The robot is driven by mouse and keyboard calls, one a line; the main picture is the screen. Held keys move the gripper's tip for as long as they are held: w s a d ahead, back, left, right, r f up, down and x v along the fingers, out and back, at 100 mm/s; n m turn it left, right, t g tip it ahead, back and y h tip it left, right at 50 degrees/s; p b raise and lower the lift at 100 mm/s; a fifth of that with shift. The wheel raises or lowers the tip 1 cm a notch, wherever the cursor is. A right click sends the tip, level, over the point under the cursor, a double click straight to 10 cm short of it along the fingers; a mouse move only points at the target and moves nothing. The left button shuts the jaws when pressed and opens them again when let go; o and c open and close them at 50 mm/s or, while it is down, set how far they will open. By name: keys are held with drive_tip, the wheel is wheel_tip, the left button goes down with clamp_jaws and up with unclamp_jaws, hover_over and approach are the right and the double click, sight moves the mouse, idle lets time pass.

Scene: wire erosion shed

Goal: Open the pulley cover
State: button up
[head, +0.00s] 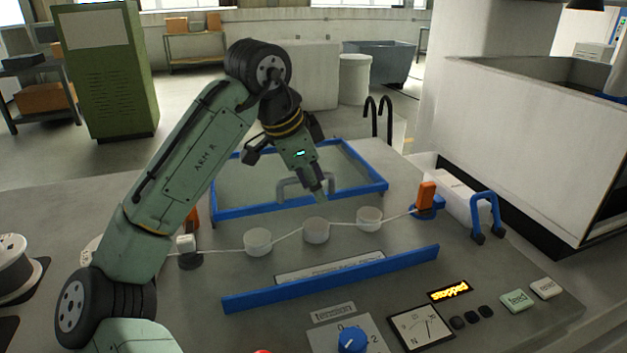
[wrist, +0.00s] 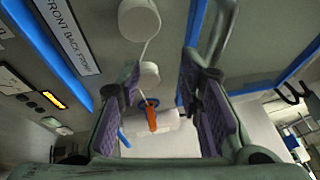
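The cover appears as a clear panel in a blue frame (head: 350,191) with a grey arched handle (head: 292,184) near its front edge. It lies behind a row of white pulleys (head: 316,231) joined by a thin wire; I cannot tell whether it is flat or slightly tilted. My gripper (head: 322,190) points down at the right part of the handle, partly hiding it. In the wrist view the fingers (wrist: 168,108) are apart with nothing seen held between them. A grey bar (wrist: 220,28) by the right finger may be the handle; contact is unclear.
A blue rail (head: 330,279) runs in front of the pulleys. An orange clip (head: 427,196) and blue hooped handle (head: 486,212) stand to the right. The front panel has a blue knob (head: 352,339), a meter (head: 422,326) and a display reading "stopped" (head: 449,290).

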clamp_jaws()
idle(0.4)
drive_tip(key=c, duration=0.8)
unclamp_jaws()
unclamp_jaws()
drive_tip(key=v, duration=1.2)
